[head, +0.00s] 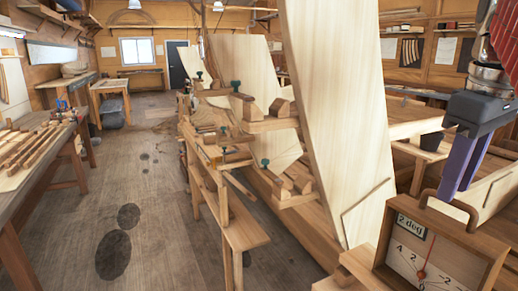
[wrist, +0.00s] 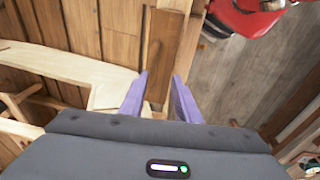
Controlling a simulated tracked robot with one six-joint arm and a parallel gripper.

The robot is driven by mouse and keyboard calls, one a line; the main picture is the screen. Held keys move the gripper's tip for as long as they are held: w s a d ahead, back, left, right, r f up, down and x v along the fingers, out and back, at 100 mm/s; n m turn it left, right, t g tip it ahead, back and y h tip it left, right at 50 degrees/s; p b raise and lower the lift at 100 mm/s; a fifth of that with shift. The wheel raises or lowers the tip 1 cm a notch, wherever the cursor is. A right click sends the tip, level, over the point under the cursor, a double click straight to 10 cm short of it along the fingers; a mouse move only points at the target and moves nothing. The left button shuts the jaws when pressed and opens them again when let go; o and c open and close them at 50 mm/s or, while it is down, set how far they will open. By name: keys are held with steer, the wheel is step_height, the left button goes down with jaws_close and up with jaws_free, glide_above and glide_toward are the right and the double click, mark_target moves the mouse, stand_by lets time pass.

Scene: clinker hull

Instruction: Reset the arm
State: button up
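My gripper (head: 455,188) hangs at the right of the head view, its purple fingers pointing down. In the picture its fingertips are close to the handle of a wooden box with a dial (head: 440,250); I cannot tell if they touch it. Wooden boards lie beyond the fingertips. Most of my arm is outside the head view.
A tall pale plank (head: 335,100) leans up in the middle. Clamps and blocks sit on a wooden stand (head: 245,232) beside it. A workbench (head: 40,150) with tools is at the left. The floor (head: 150,190) between them is mostly clear.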

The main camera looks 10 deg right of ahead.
steer(key=s+a+f+m+t, duration=0.1)
steer(key=a+f+m+t, duration=0.1)
steer(key=a+f, duration=0.8)
steer(key=s+a+f+m+t, duration=0.2)
steer(key=a+f, duration=0.9)
steer(key=f, duration=0.7)
steer(key=shift+s+y, duration=0.3)
